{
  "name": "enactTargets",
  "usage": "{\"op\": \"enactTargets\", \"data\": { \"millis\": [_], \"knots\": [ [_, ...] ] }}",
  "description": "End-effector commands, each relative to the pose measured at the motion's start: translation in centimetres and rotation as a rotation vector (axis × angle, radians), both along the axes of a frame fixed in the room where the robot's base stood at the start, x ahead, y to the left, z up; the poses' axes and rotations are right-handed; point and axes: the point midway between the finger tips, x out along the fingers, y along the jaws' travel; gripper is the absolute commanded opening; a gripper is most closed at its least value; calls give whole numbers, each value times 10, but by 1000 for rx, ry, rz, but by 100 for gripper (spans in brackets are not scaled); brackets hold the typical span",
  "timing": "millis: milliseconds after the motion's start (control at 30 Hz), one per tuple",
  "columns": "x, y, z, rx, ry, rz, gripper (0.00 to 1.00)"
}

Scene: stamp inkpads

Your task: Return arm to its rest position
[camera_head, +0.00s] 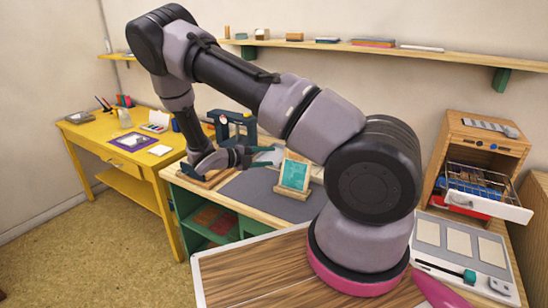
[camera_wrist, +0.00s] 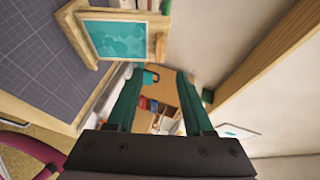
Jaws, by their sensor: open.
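My arm reaches up and over to the left in the head view. My gripper (camera_head: 243,156) points to the right there, above the back part of the green workbench (camera_head: 251,211) with its dark grey mat. In the wrist view my gripper (camera_wrist: 157,77) has its two dark green fingers spread apart, with nothing between them. A teal stamp picture in a wooden frame (camera_head: 295,174) stands on the workbench, to the right of the gripper and apart from it. The same framed teal picture (camera_wrist: 116,40) shows at upper left in the wrist view.
A dark blue press-like device (camera_head: 234,126) stands close behind the gripper. A wall shelf (camera_head: 400,47) with small items runs above. A wooden cabinet (camera_head: 487,140) with an open wire drawer stands right. A yellow desk (camera_head: 110,148) is left. The floor between is clear.

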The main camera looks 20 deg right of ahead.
Motion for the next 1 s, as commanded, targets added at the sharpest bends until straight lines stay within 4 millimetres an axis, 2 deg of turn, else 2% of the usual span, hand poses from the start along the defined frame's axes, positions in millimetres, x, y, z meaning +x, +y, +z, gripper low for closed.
{"op": "enactTargets", "data": {
  "millis": [700,867,1000],
  "knots": [
    [-1,0,3,13,-17,-14,52],
    [-11,-4,29,132,-186,-151,52],
    [-31,-8,67,310,-468,-395,52]
  ]
}}
